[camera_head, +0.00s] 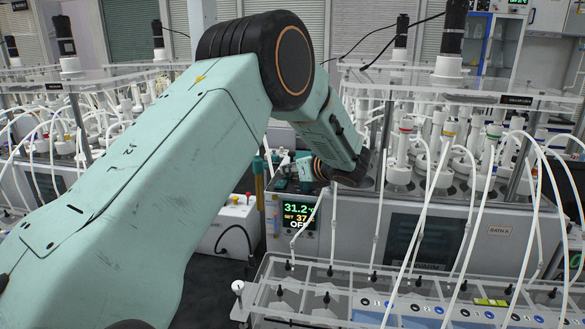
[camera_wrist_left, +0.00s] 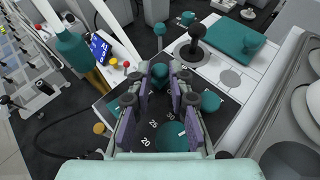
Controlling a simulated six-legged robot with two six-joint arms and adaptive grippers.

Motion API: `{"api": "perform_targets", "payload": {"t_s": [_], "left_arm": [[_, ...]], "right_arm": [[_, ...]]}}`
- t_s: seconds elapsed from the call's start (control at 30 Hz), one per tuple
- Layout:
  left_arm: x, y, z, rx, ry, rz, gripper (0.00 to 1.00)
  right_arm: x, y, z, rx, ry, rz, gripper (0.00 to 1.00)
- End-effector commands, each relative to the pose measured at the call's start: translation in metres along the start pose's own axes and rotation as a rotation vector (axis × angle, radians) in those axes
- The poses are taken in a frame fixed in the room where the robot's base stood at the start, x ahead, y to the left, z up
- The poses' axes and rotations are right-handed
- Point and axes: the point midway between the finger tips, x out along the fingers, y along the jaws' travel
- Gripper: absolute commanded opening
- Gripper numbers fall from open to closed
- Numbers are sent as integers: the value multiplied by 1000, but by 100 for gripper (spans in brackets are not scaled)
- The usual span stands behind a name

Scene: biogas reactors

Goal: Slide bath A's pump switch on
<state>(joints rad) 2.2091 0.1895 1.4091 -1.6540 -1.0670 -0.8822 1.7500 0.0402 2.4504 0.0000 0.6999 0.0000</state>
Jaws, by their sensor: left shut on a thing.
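Bath A (camera_head: 430,232) is the grey tank unit with a "BATH A" label at centre right in the head view. Its display (camera_head: 299,215) reads 31.2, SET 37 and OFF. My left gripper (camera_head: 290,172) is over the controller, left of the tank and partly hidden by my wrist. In the left wrist view my left gripper (camera_wrist_left: 161,84) has its purple-padded fingers closed around a small teal knob (camera_wrist_left: 159,72) at the black panel. I cannot tell whether this knob is the pump switch or which way it is set. My right gripper is not in view.
A teal dial (camera_wrist_left: 175,137) with a number scale and another teal knob (camera_wrist_left: 210,101) lie close to the fingers. A black knob (camera_wrist_left: 195,38) stands beyond. A clear rack (camera_head: 330,290) with tubing stands in front of the bath. A white box (camera_head: 235,222) is at left.

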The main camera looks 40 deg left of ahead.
Motion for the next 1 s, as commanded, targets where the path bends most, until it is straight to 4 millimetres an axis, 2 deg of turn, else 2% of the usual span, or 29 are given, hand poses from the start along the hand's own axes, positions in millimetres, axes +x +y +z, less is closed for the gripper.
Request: {"api": "perform_targets", "payload": {"t_s": [0.3, 0.33, 0.6, 0.87, 1.0], "left_arm": [[0, -1, 3, -3, -5, 8, 0], [0, -1, 3, -3, -5, 8, 20], [1, -1, 2, -2, -3, 7, 43], [1, -1, 2, -2, -1, 7, 43], [-8, -1, 2, 0, -2, 4, 43]], "right_arm": [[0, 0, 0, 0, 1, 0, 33], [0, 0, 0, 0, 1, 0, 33], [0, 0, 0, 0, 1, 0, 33], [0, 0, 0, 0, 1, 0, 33], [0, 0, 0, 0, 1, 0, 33]]}}
